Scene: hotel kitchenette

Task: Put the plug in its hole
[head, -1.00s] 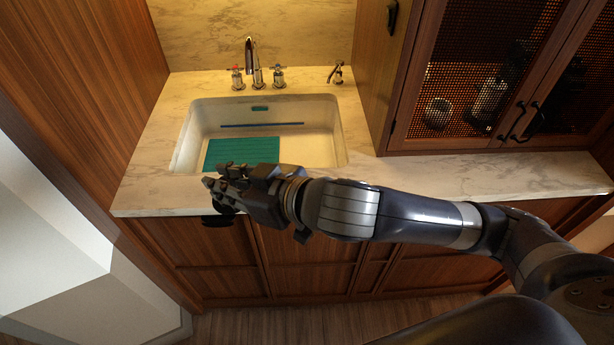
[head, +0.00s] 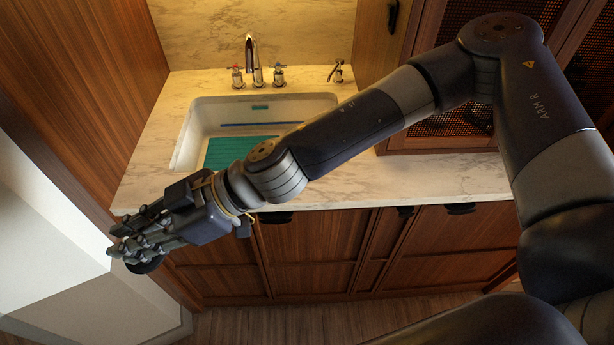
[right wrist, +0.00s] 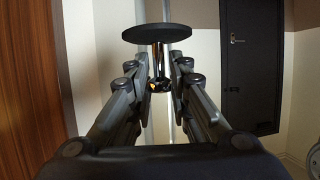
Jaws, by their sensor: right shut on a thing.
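The plug is a flat black disc on a shiny metal stem (right wrist: 160,33). My right gripper (right wrist: 160,78) is shut on the stem, with the disc beyond the fingertips in the right wrist view. In the head view, my right gripper (head: 127,240) is at the left, in front of the counter's front edge and away from the sink, and the dark plug (head: 148,265) shows just under its fingers. The white sink (head: 190,140) is set in the counter. No drain hole shows; my right arm covers part of the sink. My left gripper is not in view.
A teal mat (head: 225,150) lies in the sink. A faucet (head: 252,60) with two handles stands behind it. The marble counter (head: 440,180) is clear on the right. Wooden cabinets (head: 310,250) are below, and a pale wall block (head: 50,240) stands at left.

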